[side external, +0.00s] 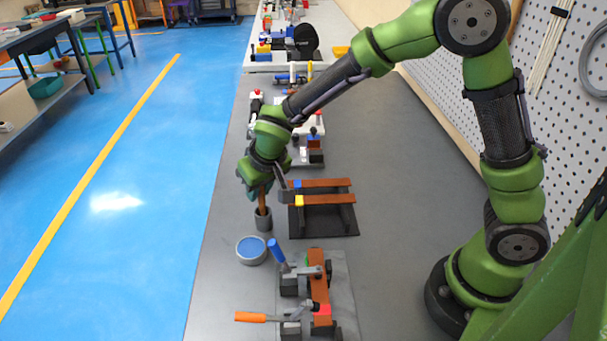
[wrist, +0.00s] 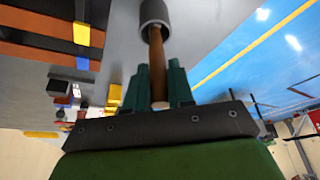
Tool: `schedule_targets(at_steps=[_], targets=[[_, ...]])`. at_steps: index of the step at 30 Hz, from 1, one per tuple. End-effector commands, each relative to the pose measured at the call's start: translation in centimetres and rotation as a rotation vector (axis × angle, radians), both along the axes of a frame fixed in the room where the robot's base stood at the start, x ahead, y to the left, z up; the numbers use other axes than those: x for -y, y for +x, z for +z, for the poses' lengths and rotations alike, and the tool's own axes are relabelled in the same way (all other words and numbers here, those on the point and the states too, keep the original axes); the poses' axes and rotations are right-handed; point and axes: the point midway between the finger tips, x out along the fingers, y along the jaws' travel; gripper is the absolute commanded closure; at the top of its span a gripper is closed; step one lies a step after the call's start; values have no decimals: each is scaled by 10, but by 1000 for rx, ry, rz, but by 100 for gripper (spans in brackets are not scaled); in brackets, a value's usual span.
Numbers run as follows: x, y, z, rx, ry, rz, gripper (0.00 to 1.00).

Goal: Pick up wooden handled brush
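The wooden handled brush (wrist: 156,62) has a brown handle and stands with its lower end inside a grey cup (side external: 263,218). Its bristles are hidden in the cup, which also shows at the top of the wrist view (wrist: 156,12). My gripper (wrist: 160,78) has its two dark green fingers close on both sides of the handle, with the handle's pale end between them. It appears shut on the handle. In the side view my gripper (side external: 261,186) is above the cup and the handle (side external: 262,203) runs down from it.
A round container with a blue top (side external: 252,249) stands in front of the cup. A black fixture with copper-coloured bars (side external: 324,200) is close on the right. The bench at right is clear.

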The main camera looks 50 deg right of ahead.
Motion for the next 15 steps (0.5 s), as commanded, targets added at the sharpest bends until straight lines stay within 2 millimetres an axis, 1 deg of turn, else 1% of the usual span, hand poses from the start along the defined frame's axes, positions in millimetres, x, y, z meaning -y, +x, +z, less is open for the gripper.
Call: schedule_targets(at_steps=[1,3,11,14,15], targets=[[0,0,0,0,0,0,92],[0,0,0,0,0,0,100],[0,0,1,0,0,0,100],[0,1,8,3,1,-1,100],[0,1,13,4,2,0,100]])
